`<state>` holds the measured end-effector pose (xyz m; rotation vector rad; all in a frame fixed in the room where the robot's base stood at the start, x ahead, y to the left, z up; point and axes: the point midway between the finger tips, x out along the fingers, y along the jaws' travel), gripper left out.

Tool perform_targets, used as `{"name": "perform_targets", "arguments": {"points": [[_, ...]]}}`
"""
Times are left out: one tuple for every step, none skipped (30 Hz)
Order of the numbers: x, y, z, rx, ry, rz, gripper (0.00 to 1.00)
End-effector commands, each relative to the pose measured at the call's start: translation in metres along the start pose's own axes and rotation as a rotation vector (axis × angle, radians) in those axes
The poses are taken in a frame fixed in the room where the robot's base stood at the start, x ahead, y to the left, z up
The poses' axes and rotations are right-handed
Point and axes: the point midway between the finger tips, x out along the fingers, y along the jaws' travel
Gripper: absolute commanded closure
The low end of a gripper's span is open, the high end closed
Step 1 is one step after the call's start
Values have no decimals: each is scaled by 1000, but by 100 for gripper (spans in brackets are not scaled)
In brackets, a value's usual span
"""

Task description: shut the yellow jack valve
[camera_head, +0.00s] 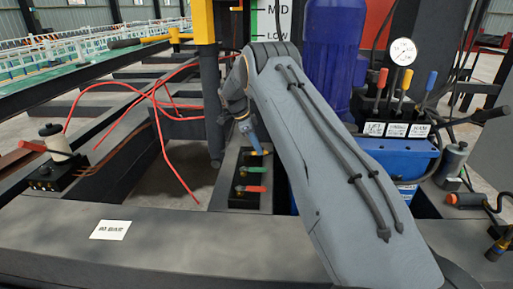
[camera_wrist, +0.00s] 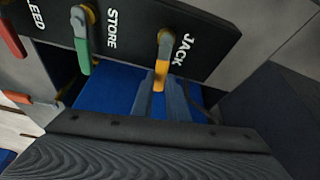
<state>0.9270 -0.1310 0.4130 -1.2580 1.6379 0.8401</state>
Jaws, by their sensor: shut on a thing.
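The yellow jack valve handle (camera_wrist: 162,66) shows in the wrist view beside the word JACK on a black panel (camera_wrist: 215,22). It hangs from its pivot, pointing down in the picture, away from the panel. My gripper (camera_wrist: 161,100) is shut on the handle's free end, a finger on each side. In the head view my gripper (camera_head: 253,137) reaches down to the far end of the black valve block (camera_head: 240,202); the yellow handle is mostly hidden there. The green handle (camera_wrist: 82,42) marked STORE and a red handle (camera_wrist: 11,36) sit to the left in the wrist view.
Close by on the right are a blue unit (camera_head: 398,158) with several coloured levers and a pressure gauge (camera_head: 403,52). A dark post (camera_head: 212,105) and loose red hoses (camera_head: 160,105) stand to the left. A grey beam (camera_head: 170,235) crosses the front.

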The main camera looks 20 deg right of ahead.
Motion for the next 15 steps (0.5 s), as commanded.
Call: {"name": "perform_targets", "arguments": {"points": [[1,1,1,26,-1,11,100],[1,2,1,42,-1,17,100],[1,2,1,61,-1,25,100],[1,3,1,75,-1,31,100],[1,4,1,86,-1,37,100],[1,5,1,101,-2,43,100],[1,5,2,111,-2,46,100],[0,6,2,120,-2,50,100],[0,6,2,130,-2,54,100],[0,7,2,137,-2,57,100],[0,7,2,143,-1,60,100],[0,7,2,149,-1,62,100],[0,8,2,153,-1,64,100],[0,8,2,156,-1,65,100],[0,8,2,159,-1,66,100]]}}
